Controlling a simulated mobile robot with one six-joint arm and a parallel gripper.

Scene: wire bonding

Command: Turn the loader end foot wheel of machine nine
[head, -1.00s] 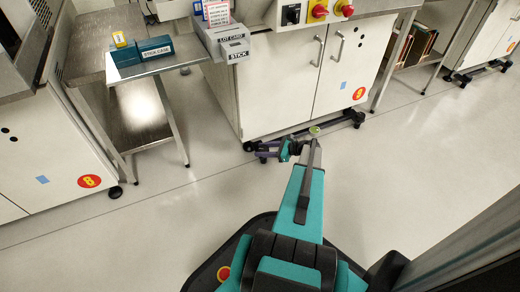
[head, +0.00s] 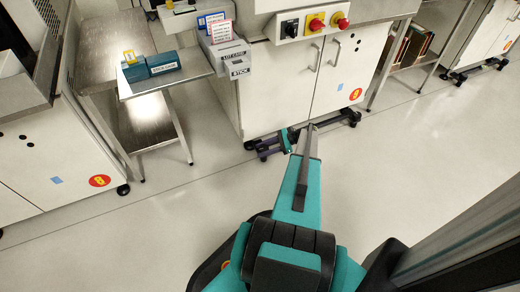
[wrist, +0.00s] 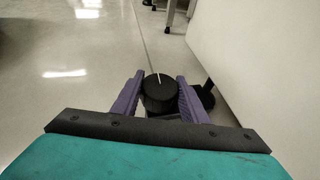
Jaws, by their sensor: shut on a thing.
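The foot wheel (wrist: 160,93) is a black round knob with a white line on its top, low beside a white cabinet wall. In the wrist view the purple fingers of my gripper (wrist: 160,96) are shut on it, one on each side. In the head view the machine cabinet (head: 285,90) carries a round orange number sticker (head: 356,94), too small to read surely.
Another white cabinet (head: 55,165) stands at the left. A metal side table (head: 165,85) bears a teal stick case (head: 163,65). A grey lot card box (head: 230,60) hangs on the machine. Dark foot rails (head: 350,117) stick out under the cabinet.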

